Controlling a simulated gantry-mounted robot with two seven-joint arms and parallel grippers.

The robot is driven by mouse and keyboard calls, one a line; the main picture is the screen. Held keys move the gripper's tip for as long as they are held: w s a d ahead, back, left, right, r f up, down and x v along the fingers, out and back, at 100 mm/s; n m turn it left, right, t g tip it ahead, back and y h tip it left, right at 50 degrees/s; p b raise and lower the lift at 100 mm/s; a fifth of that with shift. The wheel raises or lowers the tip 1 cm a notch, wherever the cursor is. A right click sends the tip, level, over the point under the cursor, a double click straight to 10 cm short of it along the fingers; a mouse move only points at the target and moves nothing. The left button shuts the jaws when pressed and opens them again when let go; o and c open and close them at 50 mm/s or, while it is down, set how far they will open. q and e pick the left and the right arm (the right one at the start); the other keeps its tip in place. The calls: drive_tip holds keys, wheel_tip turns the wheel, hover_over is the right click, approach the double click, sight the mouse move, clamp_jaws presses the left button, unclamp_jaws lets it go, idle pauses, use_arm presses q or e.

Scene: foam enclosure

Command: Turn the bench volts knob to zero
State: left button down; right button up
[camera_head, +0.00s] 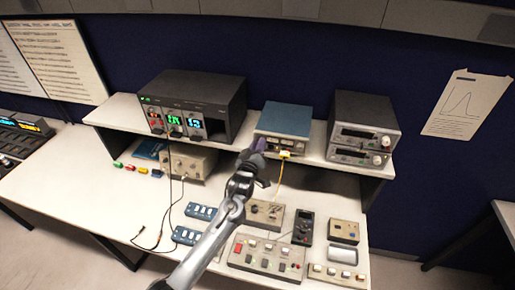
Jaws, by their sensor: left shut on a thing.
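A blue-topped bench unit (285,117) stands on the shelf, with a display and a yellow plug on its front panel. My left gripper (258,147) is at the left part of that front panel. It is shut on a knob there, which I take to be the volts knob. The fingers hide the knob, so its pointer and setting cannot be read. The unit's display is too small to read. My right gripper is not in view.
A dark rack with lit green and blue displays (200,95) stands left on the shelf. Two stacked dark units (362,125) stand right. A yellow cable (279,178) hangs from the blue-topped unit. Below are blue boxes (201,211), a red-button panel (267,255) and a black meter (303,228).

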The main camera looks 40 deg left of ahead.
use_arm(q)
drive_tip(key=n+b, duration=0.3)
drive_tip(key=n, duration=0.8)
drive_tip(key=shift+n, duration=0.3)
idle(0.3)
drive_tip(key=c, duration=0.9)
unclamp_jaws()
